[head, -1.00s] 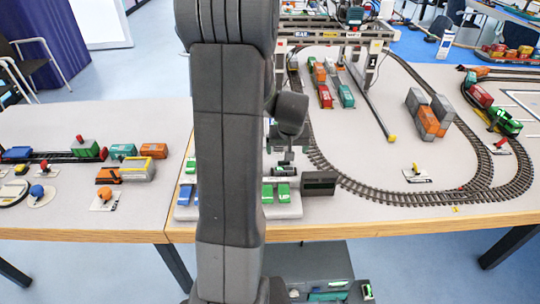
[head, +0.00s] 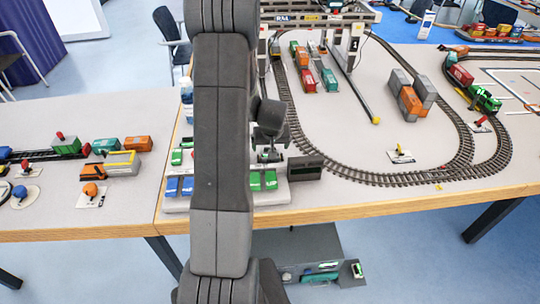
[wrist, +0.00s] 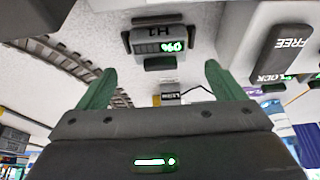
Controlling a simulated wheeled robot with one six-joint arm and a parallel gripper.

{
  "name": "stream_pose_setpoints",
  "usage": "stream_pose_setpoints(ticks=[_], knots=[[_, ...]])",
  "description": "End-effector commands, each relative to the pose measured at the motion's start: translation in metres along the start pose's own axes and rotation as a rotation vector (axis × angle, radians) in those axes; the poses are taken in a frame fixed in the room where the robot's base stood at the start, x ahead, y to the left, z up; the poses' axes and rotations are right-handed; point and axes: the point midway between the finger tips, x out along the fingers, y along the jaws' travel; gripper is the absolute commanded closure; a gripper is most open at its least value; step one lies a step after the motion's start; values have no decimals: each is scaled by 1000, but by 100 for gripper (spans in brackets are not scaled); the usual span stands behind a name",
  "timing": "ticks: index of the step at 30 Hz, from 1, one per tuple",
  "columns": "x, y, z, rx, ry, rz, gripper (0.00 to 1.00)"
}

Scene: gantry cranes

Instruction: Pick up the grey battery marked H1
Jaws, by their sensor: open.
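The grey battery marked H1 (wrist: 154,38) shows upside down near the top of the wrist view. It has a dark face with a green percent readout. My gripper (wrist: 158,84) is open, with its two green fingers spread apart below the battery in that view. Nothing is between the fingertips, and the battery appears apart from them. In the head view my arm hides much of the spot around the gripper, and I cannot make out the H1 marking there.
A dark box (head: 305,168) stands near the table's front edge, beside green blocks (head: 263,181) on a pale base. Curved track (head: 385,178) and a gantry crane (head: 318,20) lie beyond. A grey block marked FREE (wrist: 290,42) is at the right of the wrist view.

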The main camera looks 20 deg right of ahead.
Motion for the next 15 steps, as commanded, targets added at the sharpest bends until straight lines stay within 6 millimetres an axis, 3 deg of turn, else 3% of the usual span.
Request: stream_pose_setpoints(ticks=[9, 15], knots=[[37, 0, 6, 0, -3, 0, 11], [46, 0, 7, 1, -2, 0, 11]])
